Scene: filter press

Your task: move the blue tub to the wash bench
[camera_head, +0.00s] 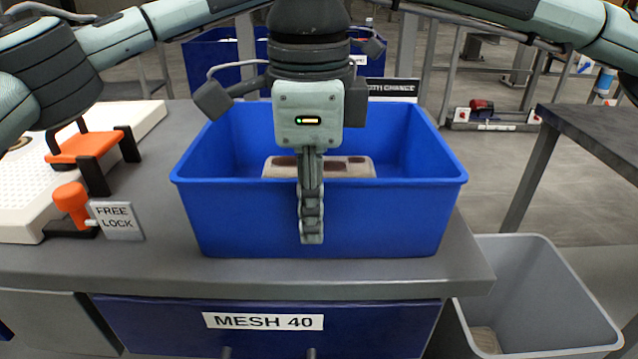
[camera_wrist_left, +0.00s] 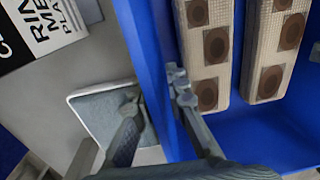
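The blue tub (camera_head: 400,225) stands on the grey bench. A pale filter plate with brown patches shows inside it. My right gripper (camera_head: 311,225) points down at the near wall. One finger shows edge-on in front of this wall; whether the other is inside is hidden. My left gripper (camera_wrist_left: 158,88) has one finger on each side of a wall of the tub (camera_wrist_left: 230,135) in the left wrist view. How tightly they meet the wall is unclear. Two plates (camera_wrist_left: 208,55) lie inside there. My left gripper is hidden in the head view. The wash bench cannot be identified for sure.
A white board (camera_head: 25,205) with orange-handled clamps (camera_head: 78,148) and a FREE LOCK sign (camera_head: 117,220) are left of the tub. A grey bin (camera_head: 560,300) stands below right. A dark table (camera_head: 590,135) is at right, with open floor between. A sign (camera_head: 393,87) is behind the tub.

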